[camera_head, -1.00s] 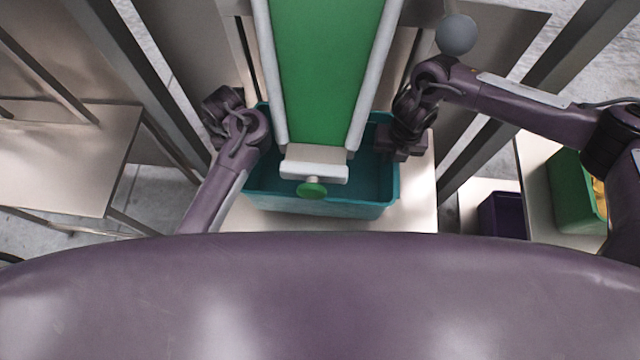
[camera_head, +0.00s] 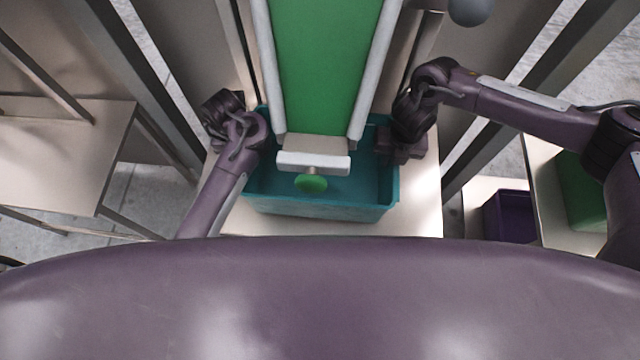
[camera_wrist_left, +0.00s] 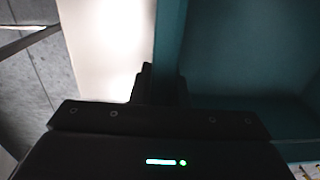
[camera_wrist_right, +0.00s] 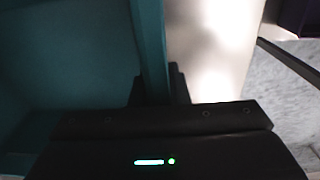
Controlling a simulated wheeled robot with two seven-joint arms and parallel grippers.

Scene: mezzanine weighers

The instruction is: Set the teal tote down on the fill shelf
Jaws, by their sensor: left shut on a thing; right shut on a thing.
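The teal tote (camera_head: 320,208) is below the end of a green chute in the head view, over a pale shelf (camera_head: 420,205). I cannot tell whether its base touches the shelf. My left gripper (camera_head: 254,140) is shut on the tote's left wall, which also shows in the left wrist view (camera_wrist_left: 170,45). My right gripper (camera_head: 388,150) is shut on the right wall, which also shows in the right wrist view (camera_wrist_right: 152,50).
The green chute (camera_head: 315,65) with pale rails ends over the tote, with a white bar (camera_head: 313,162) and green knob (camera_head: 311,184). Metal posts stand on both sides. A purple bin (camera_head: 510,215) and green bin (camera_head: 582,190) are at right. A bare table (camera_head: 60,150) is at left.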

